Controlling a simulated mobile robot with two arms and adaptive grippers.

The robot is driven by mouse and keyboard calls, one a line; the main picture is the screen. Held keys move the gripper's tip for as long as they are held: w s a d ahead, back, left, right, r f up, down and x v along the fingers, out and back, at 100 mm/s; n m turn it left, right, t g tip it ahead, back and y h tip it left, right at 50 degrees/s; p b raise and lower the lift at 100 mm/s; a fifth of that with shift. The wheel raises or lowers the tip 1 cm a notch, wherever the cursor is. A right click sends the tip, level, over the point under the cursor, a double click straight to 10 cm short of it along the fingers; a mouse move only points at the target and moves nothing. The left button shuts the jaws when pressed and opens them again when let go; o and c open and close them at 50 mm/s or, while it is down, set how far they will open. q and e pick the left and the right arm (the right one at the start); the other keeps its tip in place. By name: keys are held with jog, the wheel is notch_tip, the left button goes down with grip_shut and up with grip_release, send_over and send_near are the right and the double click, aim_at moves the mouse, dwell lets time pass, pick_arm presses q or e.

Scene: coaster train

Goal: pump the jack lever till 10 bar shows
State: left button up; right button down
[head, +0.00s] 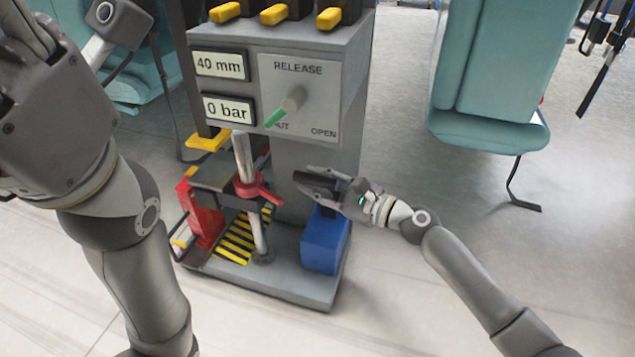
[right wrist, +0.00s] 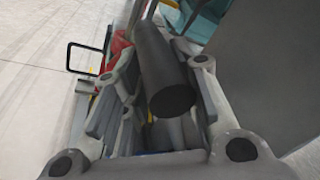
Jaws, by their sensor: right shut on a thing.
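The jack lever's black grip (right wrist: 165,72) lies between the finger pads of my right gripper (head: 312,184). That gripper is shut on it, just above the blue pump block (head: 325,241); the fingers hide most of the lever in the head view. The lower display (head: 228,109) reads 0 bar and the upper display (head: 219,65) reads 40 mm. The release knob (head: 293,100) has its green pointer toward the lower left, at a partly covered word ending in "UT". My left gripper (head: 25,25) is at the top left, cut off by the frame edge, away from the lever.
A steel column (head: 243,158) with a red collar handle (head: 257,190) stands left of the pump block. A red part (head: 205,212) and yellow-black stripes (head: 238,240) are on the grey base. Teal seats (head: 500,70) stand behind right.

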jog(key=s+a+f+n+b, duration=0.1)
jog(key=s+f, duration=0.3)
jog(key=f, duration=0.1)
jog(key=shift+s+a, duration=0.15)
jog(key=shift+a, duration=0.15)
jog(key=c, duration=1.3)
grip_release()
jog(key=shift+o, duration=0.6)
jog(key=shift+d+r, duration=0.1)
jog(key=shift+r, duration=0.05)
jog(key=v, duration=1.2)
